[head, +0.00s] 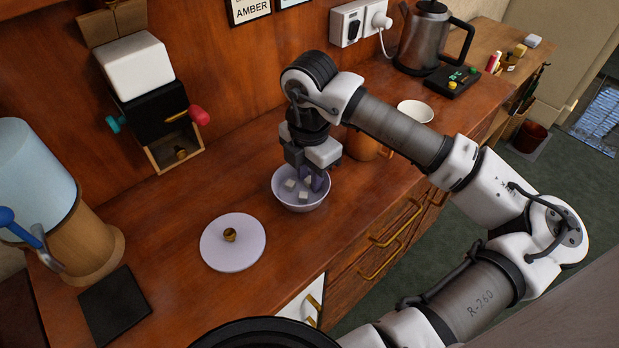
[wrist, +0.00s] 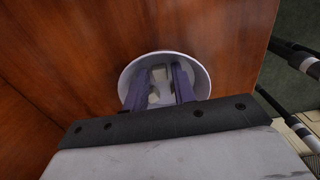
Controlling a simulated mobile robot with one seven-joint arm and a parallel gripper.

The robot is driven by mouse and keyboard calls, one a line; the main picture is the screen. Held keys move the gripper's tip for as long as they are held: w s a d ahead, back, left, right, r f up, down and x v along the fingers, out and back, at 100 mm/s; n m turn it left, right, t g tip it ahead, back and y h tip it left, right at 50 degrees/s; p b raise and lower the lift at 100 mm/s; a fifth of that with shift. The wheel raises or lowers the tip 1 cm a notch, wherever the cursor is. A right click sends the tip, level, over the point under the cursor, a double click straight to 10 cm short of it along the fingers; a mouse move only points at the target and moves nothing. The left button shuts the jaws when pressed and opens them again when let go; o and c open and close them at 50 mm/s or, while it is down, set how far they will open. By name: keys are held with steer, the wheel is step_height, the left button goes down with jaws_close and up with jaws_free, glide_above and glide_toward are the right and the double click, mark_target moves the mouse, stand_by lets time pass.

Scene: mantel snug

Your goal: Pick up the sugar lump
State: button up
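Several pale sugar lumps (head: 303,196) lie in a white bowl (head: 285,201) on the wooden counter. My gripper (head: 308,181) points down into the bowl, its fingers at or just inside the rim. In the wrist view, the two purple-grey fingers of my gripper (wrist: 161,86) stand apart, with a gap between them. A sugar lump (wrist: 159,74) shows in that gap inside the bowl (wrist: 203,82), and another shows lower down, partly in shade. I cannot tell whether a finger touches any lump. The fingers hide part of the bowl.
A round white lid (head: 233,256) with a brass knob lies front left of the bowl. A brown mug (head: 362,146) stands close behind it, partly hidden by my arm. A white dish (head: 415,111) and a kettle (head: 424,40) stand further right.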

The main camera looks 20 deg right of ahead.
mark_target(309, 180)
steer(key=shift+c, duration=0.5)
jaws_close()
steer(key=shift+r, duration=0.15)
step_height(309, 180, up, 18)
steer(key=b, duration=0.1)
steer(key=shift+b, duration=0.4)
